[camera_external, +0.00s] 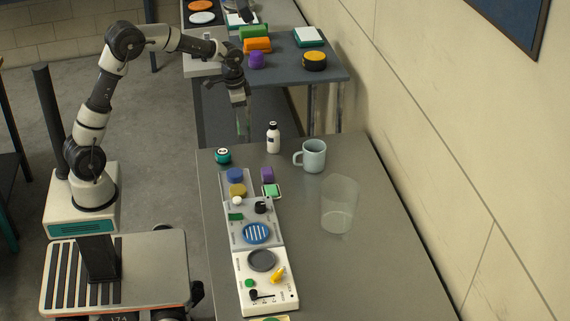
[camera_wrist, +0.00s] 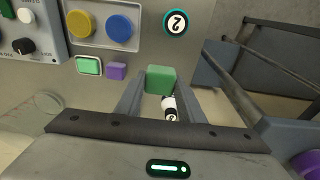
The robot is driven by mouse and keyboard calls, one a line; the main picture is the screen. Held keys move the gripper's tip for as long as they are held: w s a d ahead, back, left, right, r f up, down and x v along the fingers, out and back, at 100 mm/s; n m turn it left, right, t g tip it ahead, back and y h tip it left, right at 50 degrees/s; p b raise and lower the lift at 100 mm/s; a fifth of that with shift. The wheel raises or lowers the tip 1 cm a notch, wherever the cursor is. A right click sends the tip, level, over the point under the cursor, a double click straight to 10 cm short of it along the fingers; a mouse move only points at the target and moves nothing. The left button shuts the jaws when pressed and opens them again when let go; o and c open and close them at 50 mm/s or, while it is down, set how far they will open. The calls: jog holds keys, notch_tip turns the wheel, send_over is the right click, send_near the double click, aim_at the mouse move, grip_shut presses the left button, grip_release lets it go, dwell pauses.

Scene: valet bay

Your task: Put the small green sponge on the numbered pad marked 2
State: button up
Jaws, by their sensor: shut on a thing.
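My gripper (camera_external: 242,130) hangs over the far left end of the near table. In the wrist view my gripper (camera_wrist: 160,98) is shut on the small green sponge (camera_wrist: 160,79), a plain green block between the two fingers. In the external view the sponge is hard to make out at the fingertips.
A white bottle (camera_external: 273,138) with a dark cap stands nearby. A mug (camera_external: 314,155), a clear cup (camera_external: 339,204), a purple block (camera_external: 267,175) and a green-topped white block (camera_external: 271,191) stand near the button panel (camera_external: 255,222). The table's right side is clear.

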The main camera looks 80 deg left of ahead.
jog(key=r, duration=0.2)
send_over(224, 151)
jog(key=f, duration=0.6)
jog(key=shift+s, duration=0.4)
jog(key=shift+f, duration=2.15)
jog(key=shift+f+b, duration=0.2)
jog(key=shift+b, duration=0.2)
jog(key=o, duration=1)
jog(key=r, duration=0.4)
jog(key=s+r+p, duration=0.1)
jog(key=r, duration=0.7)
jog(key=shift+s+r, duration=0.2)
jog(key=shift+r, duration=0.05)
